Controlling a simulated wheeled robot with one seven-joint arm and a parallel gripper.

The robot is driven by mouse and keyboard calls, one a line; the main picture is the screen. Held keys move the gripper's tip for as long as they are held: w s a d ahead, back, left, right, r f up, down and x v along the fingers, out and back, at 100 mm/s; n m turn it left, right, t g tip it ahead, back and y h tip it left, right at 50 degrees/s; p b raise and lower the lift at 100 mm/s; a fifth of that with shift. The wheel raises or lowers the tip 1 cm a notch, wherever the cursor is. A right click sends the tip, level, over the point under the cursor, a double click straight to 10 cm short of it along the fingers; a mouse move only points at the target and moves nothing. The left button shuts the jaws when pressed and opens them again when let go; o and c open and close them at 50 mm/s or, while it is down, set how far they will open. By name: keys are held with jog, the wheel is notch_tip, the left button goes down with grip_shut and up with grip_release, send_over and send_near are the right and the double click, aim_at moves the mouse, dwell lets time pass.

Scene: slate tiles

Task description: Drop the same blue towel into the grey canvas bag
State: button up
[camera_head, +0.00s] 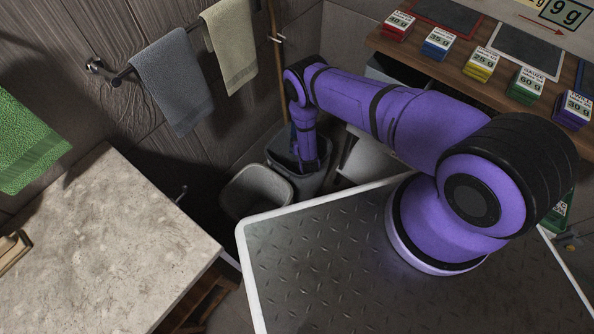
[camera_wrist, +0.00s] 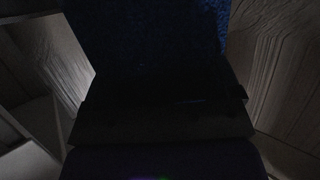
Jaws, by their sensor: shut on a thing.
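My gripper (camera_head: 308,168) points down at the end of my purple arm, over the mouth of a dark grey bin-like container (camera_head: 312,184). In the wrist view, dark blue cloth, the blue towel (camera_wrist: 150,35), fills the space beyond the dark gripper body, and the gripper is shut on it. In the head view the towel is mostly hidden by my arm. A lighter grey open container (camera_head: 257,190) stands just left of the dark one. I cannot tell for sure which of the two is the grey canvas bag.
A grey towel (camera_head: 177,85) and a beige towel (camera_head: 231,45) hang on a wall rail. A green towel (camera_head: 28,145) hangs at left. A stone-topped counter (camera_head: 110,250) is at lower left. A shelf at upper right holds several small labelled boxes.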

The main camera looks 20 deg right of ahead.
jog(key=o, duration=0.8)
jog(key=shift+v, duration=5.35)
